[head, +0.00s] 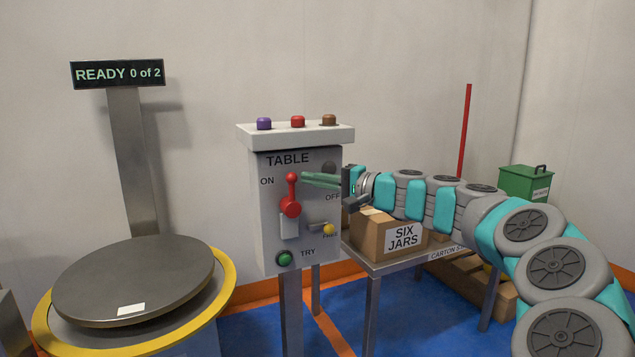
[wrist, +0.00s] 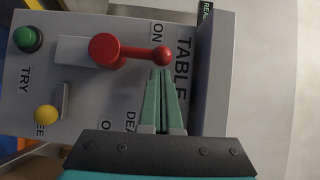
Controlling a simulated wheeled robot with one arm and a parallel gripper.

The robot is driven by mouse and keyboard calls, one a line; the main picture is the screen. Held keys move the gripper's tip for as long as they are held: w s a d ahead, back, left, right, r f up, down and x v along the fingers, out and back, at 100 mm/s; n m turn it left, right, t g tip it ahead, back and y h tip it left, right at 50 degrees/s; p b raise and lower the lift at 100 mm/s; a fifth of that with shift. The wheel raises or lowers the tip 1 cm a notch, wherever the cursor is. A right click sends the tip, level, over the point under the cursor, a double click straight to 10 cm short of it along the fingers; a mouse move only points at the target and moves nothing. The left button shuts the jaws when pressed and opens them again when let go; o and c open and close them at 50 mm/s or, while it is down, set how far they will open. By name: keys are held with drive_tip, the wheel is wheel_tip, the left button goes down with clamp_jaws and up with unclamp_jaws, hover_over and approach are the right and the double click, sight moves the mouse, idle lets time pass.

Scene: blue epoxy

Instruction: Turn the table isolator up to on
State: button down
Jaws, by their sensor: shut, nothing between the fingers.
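The table isolator (head: 265,225) is a grey box marked TABLE on a post, in the middle of the head view. Its red lever (head: 290,206) points upward, its knob at the height of the ON label; the OFF label is lower right. The lever (wrist: 130,52) also shows in the wrist view, where its round knob is just beyond my fingertips. My gripper (head: 305,179) is shut and empty, its green fingers coming from the right beside the knob. I cannot tell whether they touch it. The wrist view also shows my gripper (wrist: 160,74).
Purple, red and brown buttons top the white ledge (head: 300,135). A green TRY button (head: 285,258) and a yellow-tipped switch (head: 326,228) are lower on the box. A round turntable (head: 135,280) stands left under a sign (head: 118,74) reading READY 0 of 2. A carton (head: 375,235) stands right.

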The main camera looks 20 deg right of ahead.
drive_tip(key=shift+a+r+n, duration=0.15)
drive_tip(key=shift+a+n, duration=0.1)
drive_tip(key=shift+n, duration=0.05)
idle(0.4)
